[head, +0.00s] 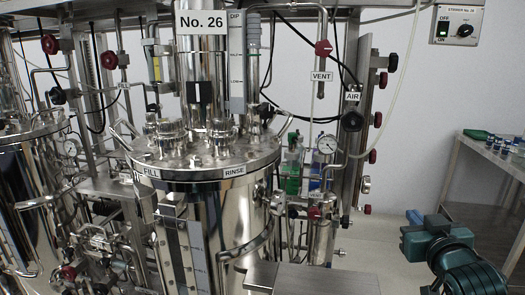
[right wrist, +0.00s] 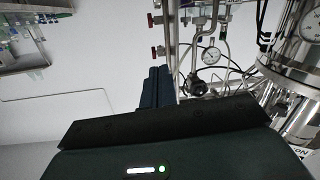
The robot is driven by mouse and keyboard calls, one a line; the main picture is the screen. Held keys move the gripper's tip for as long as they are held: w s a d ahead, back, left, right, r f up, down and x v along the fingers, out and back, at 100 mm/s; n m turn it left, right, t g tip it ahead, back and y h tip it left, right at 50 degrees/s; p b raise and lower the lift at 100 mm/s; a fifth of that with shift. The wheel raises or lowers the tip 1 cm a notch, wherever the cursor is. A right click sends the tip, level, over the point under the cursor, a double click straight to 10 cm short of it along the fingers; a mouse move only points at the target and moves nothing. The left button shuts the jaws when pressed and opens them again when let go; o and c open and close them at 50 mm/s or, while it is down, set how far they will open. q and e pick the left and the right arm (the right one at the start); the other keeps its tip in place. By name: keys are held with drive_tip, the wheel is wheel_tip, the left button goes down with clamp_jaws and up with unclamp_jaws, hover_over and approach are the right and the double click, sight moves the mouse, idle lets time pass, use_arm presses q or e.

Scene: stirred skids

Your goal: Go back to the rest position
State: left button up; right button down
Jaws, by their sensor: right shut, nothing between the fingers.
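My left gripper is in neither view.
A steel side table (head: 482,152) with a green bottle (head: 475,134) and several small blue-capped items stands at the right. A stirrer switch box (head: 457,25) is on the wall. Pipes, valves and a pressure gauge (head: 327,145) stand beside the vessel.

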drive_tip(key=s+a+f+n+g+y, duration=0.1)
drive_tip(key=s+a+f+g, duration=0.2)
drive_tip(key=s+f, duration=0.35)
drive_tip(key=s+a+f+g+y, duration=0.1)
drive_tip(key=s+a+f+g, duration=0.25)
drive_tip(key=f, duration=0.65)
drive_tip(key=s+a+f+n+g+y, duration=0.1)
drive_tip(key=s+a+f+g, duration=0.3)
drive_tip(key=s, duration=0.4)
drive_tip(key=s+a+f+n+g, duration=0.1)
drive_tip(key=s+a+f+g, duration=0.1)
drive_tip(key=s+a+f, duration=0.5)
use_arm(q)
drive_tip(key=p, duration=0.2)
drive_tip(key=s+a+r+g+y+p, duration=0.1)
drive_tip(key=p, duration=0.2)
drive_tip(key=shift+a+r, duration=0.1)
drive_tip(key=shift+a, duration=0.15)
use_arm(e)
drive_tip(key=w+a+t+y, duration=0.1)
drive_tip(key=t, duration=0.1)
drive_tip(key=w+a+t+y, duration=0.1)
drive_tip(key=t, duration=0.1)
drive_tip(key=w+a+t+y, duration=0.1)
drive_tip(key=w+t, duration=0.1)
drive_tip(key=shift+a+n+t+y, duration=0.2)
drive_tip(key=shift+n+t+y, duration=0.1)
drive_tip(key=shift+n, duration=0.1)
